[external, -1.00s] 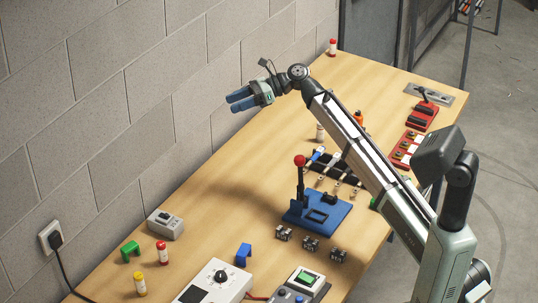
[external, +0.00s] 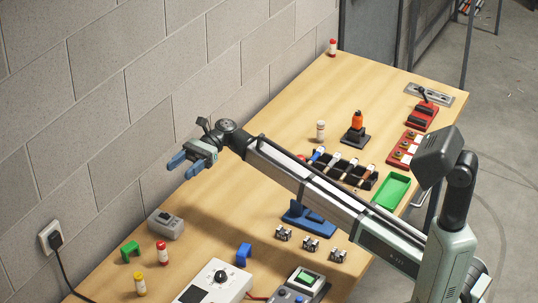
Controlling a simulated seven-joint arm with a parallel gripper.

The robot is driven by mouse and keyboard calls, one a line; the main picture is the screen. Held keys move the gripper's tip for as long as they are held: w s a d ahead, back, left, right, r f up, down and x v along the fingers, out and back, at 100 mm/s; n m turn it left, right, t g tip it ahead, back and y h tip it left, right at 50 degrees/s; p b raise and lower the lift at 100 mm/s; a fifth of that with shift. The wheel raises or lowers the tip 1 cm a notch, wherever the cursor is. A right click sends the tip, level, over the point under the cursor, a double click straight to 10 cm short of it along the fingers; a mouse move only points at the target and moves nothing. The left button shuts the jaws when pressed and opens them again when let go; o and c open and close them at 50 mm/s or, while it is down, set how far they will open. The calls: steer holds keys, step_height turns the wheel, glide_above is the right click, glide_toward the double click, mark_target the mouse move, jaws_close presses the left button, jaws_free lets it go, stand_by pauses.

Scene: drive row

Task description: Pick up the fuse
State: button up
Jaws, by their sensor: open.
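Several small upright cylinders look like fuses, and I cannot tell which one is meant. A red-and-white one (external: 162,252) and a yellow-capped one (external: 140,284) stand at the near left of the table. A pale one (external: 320,131) stands near the middle back, and another red-and-white one (external: 333,47) at the far end. My gripper (external: 181,168) is open and empty, high over the table's left side by the wall. Its blue fingers point to the lower left, apart from all the cylinders.
A grey switch box (external: 165,224), green bracket (external: 130,251), blue bracket (external: 244,253) and white meter box (external: 214,286) occupy the near end. A black rack (external: 356,180), green tray (external: 391,190) and blue stand (external: 298,214) lie near my arm. The left middle table is fairly clear.

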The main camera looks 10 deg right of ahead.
step_height(320, 180, down, 20)
steer(key=shift+r, duration=0.1)
steer(key=shift+s+a+f, duration=0.2)
glide_toward(160, 243)
steer(key=x, duration=0.3)
steer(key=shift+s+a+f, duration=0.3)
steer(key=shift+r+x, duration=0.1)
steer(key=shift+x, duration=1.4)
steer(key=shift+r+x, duration=0.15)
steer(key=shift+x, duration=1.35)
steer(key=shift+c, duration=0.2)
steer(key=c, duration=1)
steer(key=shift+r, duration=0.1)
